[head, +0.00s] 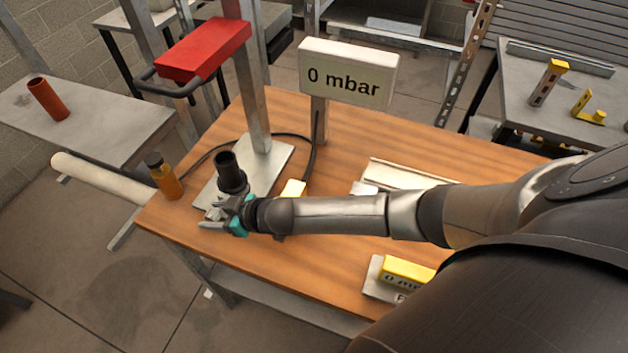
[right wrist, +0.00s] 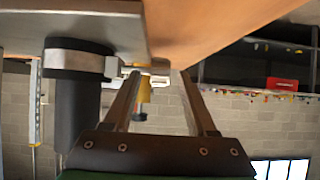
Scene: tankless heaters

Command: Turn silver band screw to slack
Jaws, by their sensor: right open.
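A black upright pipe (head: 230,172) stands on a grey plate (head: 275,160) on the wooden table. In the right wrist view the pipe (right wrist: 78,110) appears upside down, with a silver band (right wrist: 78,62) around it close to the plate. A small metal piece, seemingly the band's screw part (right wrist: 150,66), sticks out beside the band toward my fingers. My right gripper (head: 213,217) is in front of the pipe's base. In the wrist view its two fingers (right wrist: 158,80) are apart, with their tips close to the screw part; contact cannot be told. The band is hidden in the head view.
An amber bottle (head: 165,176) stands left of the plate. A metal post (head: 250,90) with a red block (head: 203,50) rises behind the pipe. A sign (head: 348,74) reads "0 mbar". A yellow block (head: 405,271) lies at the table's front right.

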